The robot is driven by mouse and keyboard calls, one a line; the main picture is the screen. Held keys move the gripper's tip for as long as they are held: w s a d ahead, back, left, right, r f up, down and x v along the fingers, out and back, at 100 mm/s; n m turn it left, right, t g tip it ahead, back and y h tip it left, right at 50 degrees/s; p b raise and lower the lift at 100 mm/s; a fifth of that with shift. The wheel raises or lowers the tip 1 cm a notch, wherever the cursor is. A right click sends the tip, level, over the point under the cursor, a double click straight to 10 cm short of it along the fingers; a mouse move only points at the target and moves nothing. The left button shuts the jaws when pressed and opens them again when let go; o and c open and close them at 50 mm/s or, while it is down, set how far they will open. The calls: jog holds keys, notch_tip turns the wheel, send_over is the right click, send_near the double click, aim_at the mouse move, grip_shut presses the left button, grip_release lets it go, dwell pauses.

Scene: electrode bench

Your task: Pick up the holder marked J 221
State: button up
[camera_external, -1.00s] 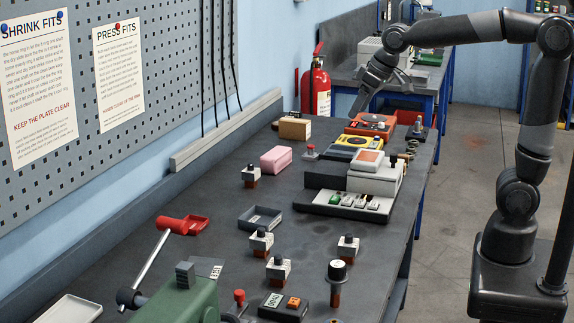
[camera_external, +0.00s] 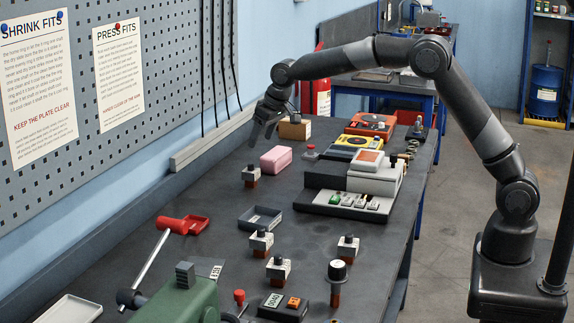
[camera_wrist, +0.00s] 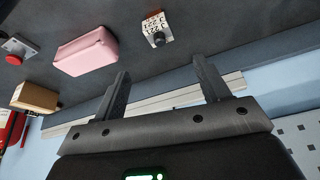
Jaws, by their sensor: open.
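Several white-topped holders with black knobs stand on the bench. One holder (camera_external: 251,175) stands alone near the pink block, and it also shows in the wrist view (camera_wrist: 157,28), upper middle, beyond my fingertips. Its label there seems to begin with J 22, but the last digit is too small to read surely. Other holders stand nearer the camera: one (camera_external: 261,243), one (camera_external: 278,270) and one (camera_external: 347,247); their labels are not readable. My gripper (camera_external: 262,135) is open and empty above the back left of the bench, apart from every holder; its spread fingers show in the wrist view (camera_wrist: 164,80).
The pink block (camera_external: 276,159) and cardboard box (camera_external: 294,128) lie close to my gripper. A grey tray (camera_external: 260,218), a stepped instrument (camera_external: 380,180) and a red-handled tool (camera_external: 172,225) stand around. The wall rail (camera_external: 225,133) runs along the back.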

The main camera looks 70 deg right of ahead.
aim_at(250, 164)
jog(key=x, duration=1.1)
jog(key=shift+f, duration=0.1)
jog(key=shift+a, duration=0.1)
jog(key=c, duration=1.3)
jog(key=shift+c, duration=0.8)
